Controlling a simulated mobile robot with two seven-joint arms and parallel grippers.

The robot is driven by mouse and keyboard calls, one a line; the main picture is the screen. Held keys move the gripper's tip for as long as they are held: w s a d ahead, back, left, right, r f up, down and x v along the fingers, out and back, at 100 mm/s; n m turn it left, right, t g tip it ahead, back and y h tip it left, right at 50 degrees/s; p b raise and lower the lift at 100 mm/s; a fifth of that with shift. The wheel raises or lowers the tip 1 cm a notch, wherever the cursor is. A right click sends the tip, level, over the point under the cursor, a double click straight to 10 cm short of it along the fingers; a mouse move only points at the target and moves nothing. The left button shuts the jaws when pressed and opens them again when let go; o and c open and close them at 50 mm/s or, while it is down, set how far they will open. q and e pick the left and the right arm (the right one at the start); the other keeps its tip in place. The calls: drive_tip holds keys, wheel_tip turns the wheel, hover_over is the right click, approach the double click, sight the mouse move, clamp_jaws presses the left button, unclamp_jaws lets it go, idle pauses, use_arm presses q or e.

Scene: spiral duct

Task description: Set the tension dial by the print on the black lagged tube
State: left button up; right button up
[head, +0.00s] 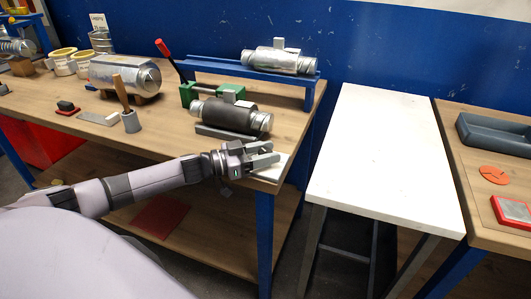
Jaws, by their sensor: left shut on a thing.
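The black lagged tube (230,115) lies on a low grey rest near the right end of the wooden bench, with shiny metal ends and a small grey block on top. I cannot read any print on it from here. My left gripper (267,156) is just in front of the tube, over a pale plate (281,171) at the bench's front right corner. It is shut on what appears to be the tension dial at that plate; the fingers hide most of it. My right gripper is not in view.
A green clamp with a red-handled lever (166,50) stands behind the tube. A silver tube (280,60) lies on a blue rail at the back. A wooden-handled tool (124,98) stands to the left. The white table (385,150) to the right is bare.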

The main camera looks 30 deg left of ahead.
use_arm(q)
drive_tip(key=o, duration=1)
drive_tip(key=shift+b+v, duration=0.4)
drive_tip(key=shift+v, duration=3.15)
drive_tip(key=shift+c, duration=0.2)
